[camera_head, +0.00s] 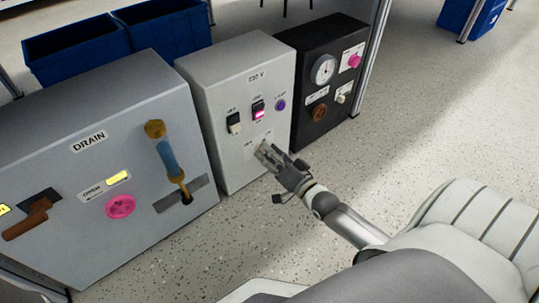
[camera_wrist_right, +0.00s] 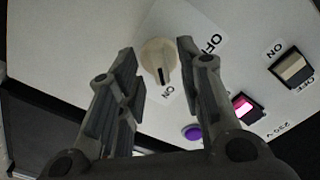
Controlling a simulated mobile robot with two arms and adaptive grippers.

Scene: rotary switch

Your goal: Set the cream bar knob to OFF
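The cream bar knob (camera_wrist_right: 157,58) is on the front of the light grey 230 V box (camera_head: 228,88). In the right wrist view its dark mark points down, toward the ON label (camera_wrist_right: 167,93); the OFF label (camera_wrist_right: 212,45) is to its upper right. My right gripper (camera_wrist_right: 158,54) is open, with one finger on each side of the knob and small gaps showing. In the head view my right gripper (camera_head: 268,153) is at the lower front of this box and largely hides the knob. My left gripper is not in view.
Above the knob are a black-and-white rocker switch (camera_head: 234,122), a lit pink rocker switch (camera_head: 258,110) and a purple button (camera_head: 281,105). The grey DRAIN box (camera_head: 75,185) with a blue-handled lever (camera_head: 167,158) stands left. A black gauge box (camera_head: 300,42) stands right.

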